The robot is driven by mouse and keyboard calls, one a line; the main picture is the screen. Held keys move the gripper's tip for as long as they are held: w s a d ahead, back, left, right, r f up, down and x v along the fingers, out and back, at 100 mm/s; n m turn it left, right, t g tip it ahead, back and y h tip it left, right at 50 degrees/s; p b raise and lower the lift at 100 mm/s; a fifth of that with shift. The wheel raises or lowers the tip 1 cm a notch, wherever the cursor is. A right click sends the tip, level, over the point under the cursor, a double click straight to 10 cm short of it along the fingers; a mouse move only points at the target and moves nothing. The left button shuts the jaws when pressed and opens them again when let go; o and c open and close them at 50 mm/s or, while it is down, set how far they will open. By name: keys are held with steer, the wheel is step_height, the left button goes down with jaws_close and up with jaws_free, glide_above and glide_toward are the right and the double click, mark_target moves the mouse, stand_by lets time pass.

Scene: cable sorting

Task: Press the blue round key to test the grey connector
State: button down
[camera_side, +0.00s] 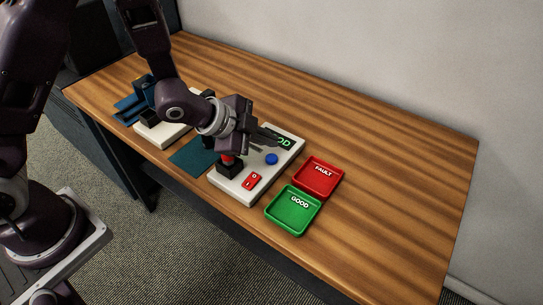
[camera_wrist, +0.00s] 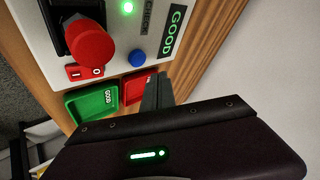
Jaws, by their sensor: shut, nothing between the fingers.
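The blue round key (camera_side: 271,159) stands on the white test box (camera_side: 240,193). In the wrist view the key (camera_wrist: 137,58) is in plain sight and uncovered. My gripper (camera_side: 282,141) is shut and empty, its fingers above the box near the key and the display. The fingers also show in the wrist view (camera_wrist: 158,90), apart from the key in the picture. The display (camera_wrist: 172,32) reads GOOD in green, and a small green lamp (camera_wrist: 127,7) is lit. A black block with a red knob (camera_wrist: 93,42) is on the box. I cannot make out the grey connector.
A red FAULT tray (camera_side: 318,178) and a green GOOD tray (camera_side: 293,211) lie right of the box, both empty. A red switch (camera_side: 252,181) is on the box. A teal mat (camera_side: 193,155) lies left. The table's right side is clear.

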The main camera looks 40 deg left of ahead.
steer(key=shift+r, duration=1.4)
steer(key=s+a+r+n+y, duration=0.2)
steer(key=s+a+r+n, duration=0.25)
steer(key=r, duration=0.25)
steer(key=s+a+r+n+y, duration=0.25)
steer(key=s+a+r, duration=0.2)
steer(key=r, duration=0.25)
steer(key=s+r+n+g, duration=0.1)
steer(key=s+n, duration=0.2)
steer(key=s, duration=0.6)
steer(key=s+a+r+n+g, duration=0.1)
steer(key=s+r+n, duration=0.1)
steer(key=s, duration=0.7)
steer(key=shift+a+n+g+h, duration=0.15)
steer(key=shift+n+g+h, duration=0.25)
steer(key=shift+n, duration=0.5)
steer(key=shift+r, duration=0.15)
